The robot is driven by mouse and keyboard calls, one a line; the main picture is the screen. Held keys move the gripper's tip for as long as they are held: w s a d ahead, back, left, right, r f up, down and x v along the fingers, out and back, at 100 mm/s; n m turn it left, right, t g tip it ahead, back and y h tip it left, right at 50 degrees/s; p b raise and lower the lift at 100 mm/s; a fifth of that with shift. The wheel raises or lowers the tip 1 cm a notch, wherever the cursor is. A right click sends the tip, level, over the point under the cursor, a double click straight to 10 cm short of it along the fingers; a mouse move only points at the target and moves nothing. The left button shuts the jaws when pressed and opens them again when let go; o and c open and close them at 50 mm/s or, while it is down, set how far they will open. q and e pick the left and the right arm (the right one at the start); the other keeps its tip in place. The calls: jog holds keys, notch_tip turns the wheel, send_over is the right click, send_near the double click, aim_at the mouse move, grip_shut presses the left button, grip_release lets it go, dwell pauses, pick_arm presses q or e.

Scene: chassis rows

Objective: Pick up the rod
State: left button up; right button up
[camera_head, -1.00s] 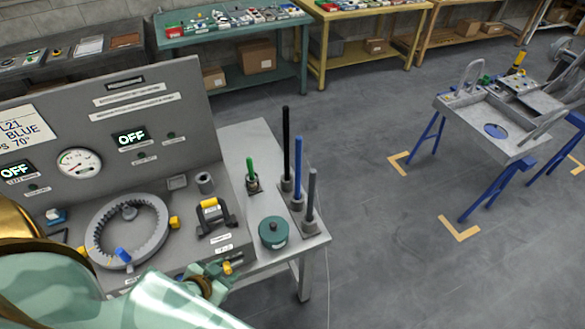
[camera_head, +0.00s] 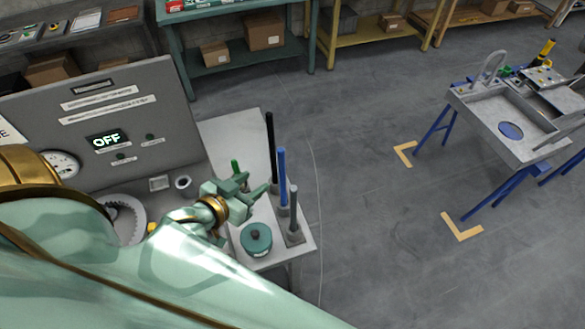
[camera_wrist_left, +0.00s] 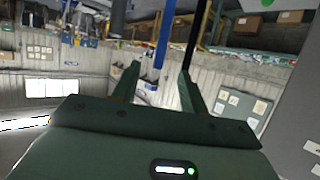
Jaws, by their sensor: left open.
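My left gripper (camera_head: 258,184) is open and empty, just left of the black and blue rods in the head view. In the left wrist view the blue rod (camera_wrist_left: 167,30) appears between the lines of the two fingers (camera_wrist_left: 158,82), and the black rod (camera_wrist_left: 193,40) lies near the right finger. I cannot tell whether a finger touches a rod. My right gripper is not in view.
A round green lidded pot (camera_head: 256,238) sits in front of the rods. A grey panel (camera_head: 110,120) with an OFF display stands behind the bench at left. A grey tray on blue trestles (camera_head: 510,130) stands at right, with open floor between.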

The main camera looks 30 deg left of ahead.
aim_at(279, 163)
pick_arm(q)
jog(key=x, duration=1)
jog(key=shift+w+f, duration=0.1)
jog(key=shift+w, duration=0.45)
jog(key=x, duration=0.4)
jog(key=shift+w+a+f, duration=0.15)
jog(key=shift+w, duration=0.2)
jog(key=shift+s, duration=0.15)
jog(key=shift+c, duration=1)
grip_shut()
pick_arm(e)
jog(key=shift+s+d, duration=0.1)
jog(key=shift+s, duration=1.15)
